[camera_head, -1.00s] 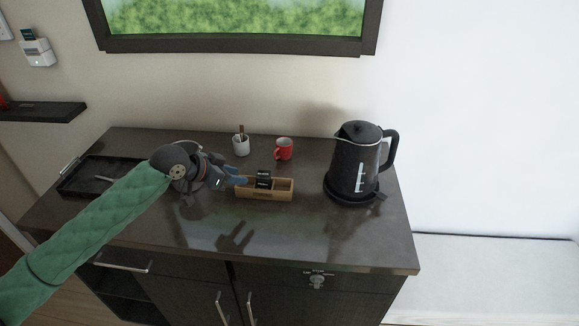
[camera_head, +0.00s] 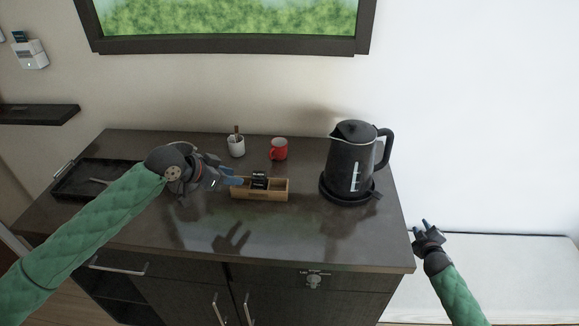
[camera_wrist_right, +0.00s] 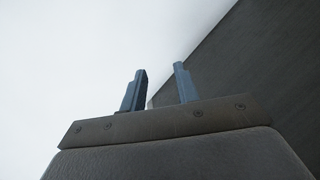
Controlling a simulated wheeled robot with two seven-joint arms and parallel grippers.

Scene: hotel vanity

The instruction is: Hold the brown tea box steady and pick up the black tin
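The brown tea box (camera_head: 262,196) is a low wooden box with compartments on the dark counter. The black tin (camera_head: 260,180) stands upright in its middle part, rising above the rim; the right compartment looks empty. My left gripper (camera_head: 236,181) is at the box's left end, its blue fingers at or over that end. Whether they are closed on it is too small to tell. My right gripper (camera_head: 426,226) is off the counter's right edge, far from the box. In the right wrist view, its two fingers (camera_wrist_right: 157,90) are apart with nothing between them.
A black kettle (camera_head: 350,155) on its base stands right of the box. A red mug (camera_head: 279,149) and a white cup (camera_head: 236,147) holding sticks stand behind it. A dark tray (camera_head: 75,184) lies at the left. The counter front (camera_head: 300,235) is clear.

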